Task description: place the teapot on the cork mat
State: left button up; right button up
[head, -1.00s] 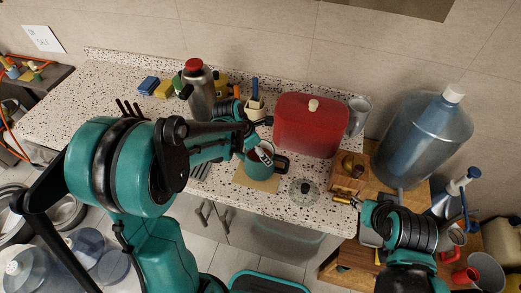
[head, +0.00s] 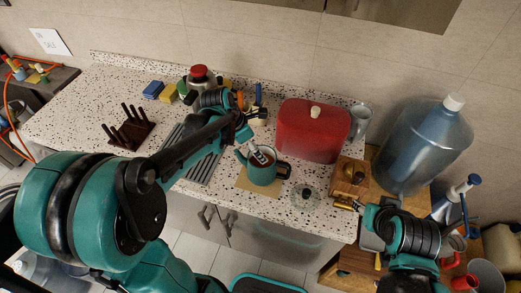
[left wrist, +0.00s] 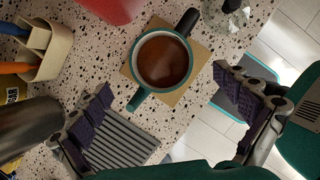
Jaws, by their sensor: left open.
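The teal teapot (head: 262,173), open on top with brown liquid inside, sits upright on the square cork mat (head: 243,184) near the counter's front. In the left wrist view the teapot (left wrist: 137,98) rests with the mat (left wrist: 198,60) showing around it, a dark handle at one side and a spout at the other. My left gripper (head: 252,143) is open and empty above the teapot; in the left wrist view its fingers (left wrist: 165,88) are spread wide, apart from the pot. My right gripper (head: 347,204) is at the counter's right front edge; its jaw state is unclear.
A glass lid (head: 305,196) lies right of the mat. A red bread box (head: 312,130) stands behind. A grey ridged drainer (head: 200,165) and a dark peg rack (head: 130,130) are at left, a wooden block (head: 349,176) at right. A utensil holder (left wrist: 45,52) stands near my left gripper.

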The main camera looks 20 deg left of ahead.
pick_arm(q)
jog(key=s+r+m+t+y, duration=0.1)
jog(key=s+r+m+t, duration=0.1)
jog(key=s+m, duration=0.5)
jog(key=s+r+m+t+y, duration=0.2)
jog(key=s+m, duration=0.6)
jog(key=m, duration=1.1)
notch_tip(320, 180, up, 2)
jog(key=shift+a+m+p, duration=0.3)
jog(key=shift+a, duration=0.1)
jog(key=shift+f, duration=0.1)
notch_tip(320, 180, down, 12)
jog(key=b, duration=1.1)
jog(key=shift+r+b, duration=0.25)
jog(key=shift+b, duration=0.15)
